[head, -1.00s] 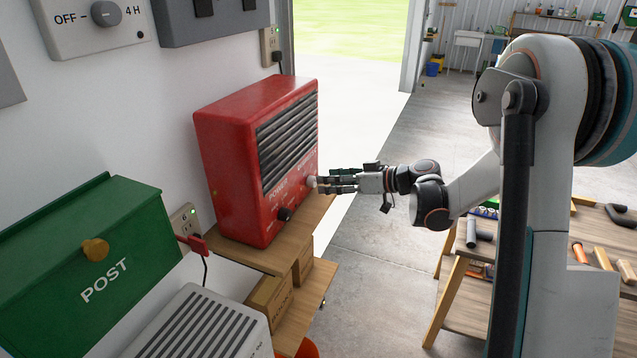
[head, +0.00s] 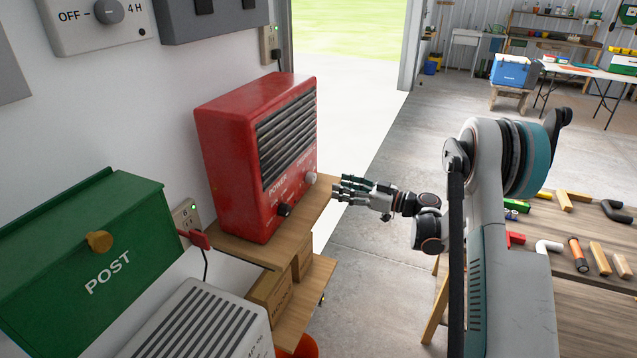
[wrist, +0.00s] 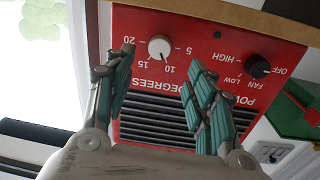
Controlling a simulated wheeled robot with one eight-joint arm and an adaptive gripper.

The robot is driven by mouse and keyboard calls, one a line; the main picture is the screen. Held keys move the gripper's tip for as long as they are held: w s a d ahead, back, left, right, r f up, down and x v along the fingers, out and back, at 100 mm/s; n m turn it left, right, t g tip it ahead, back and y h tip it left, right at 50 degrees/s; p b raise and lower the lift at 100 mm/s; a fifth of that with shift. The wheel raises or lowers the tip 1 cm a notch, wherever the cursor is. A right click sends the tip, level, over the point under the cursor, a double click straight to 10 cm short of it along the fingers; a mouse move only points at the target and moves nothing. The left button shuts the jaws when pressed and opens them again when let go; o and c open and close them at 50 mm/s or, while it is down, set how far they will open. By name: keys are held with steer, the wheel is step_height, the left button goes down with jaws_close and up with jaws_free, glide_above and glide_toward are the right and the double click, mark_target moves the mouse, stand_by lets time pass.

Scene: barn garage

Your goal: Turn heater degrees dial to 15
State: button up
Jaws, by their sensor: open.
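The red heater (head: 225,150) stands on a wooden shelf, its front facing right. Its pale degrees dial (head: 310,178) is at the lower right of the front. In the wrist view, which is upside down, the degrees dial (wrist: 159,46) sits among the numbers 5, 10, 15 and 20. Its small mark seems to point between 10 and 15, but is too small to read exactly. My gripper (head: 338,188) is open and empty, a short gap to the right of the dial. In the wrist view, the spread fingers of my gripper (wrist: 160,65) flank the dial without touching it.
The black power knob (head: 285,209) is left of the dial on the heater; it also shows in the wrist view (wrist: 258,66). The wooden shelf (head: 318,213) lies below. A green POST box (head: 80,270) is at left. A workbench with tools (head: 590,275) is at right.

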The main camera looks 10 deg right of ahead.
mark_target(315, 179)
steer(key=b+x, duration=0.1)
steer(key=x, duration=0.8)
steer(key=shift+b, duration=0.3)
steer(key=c, duration=1.1)
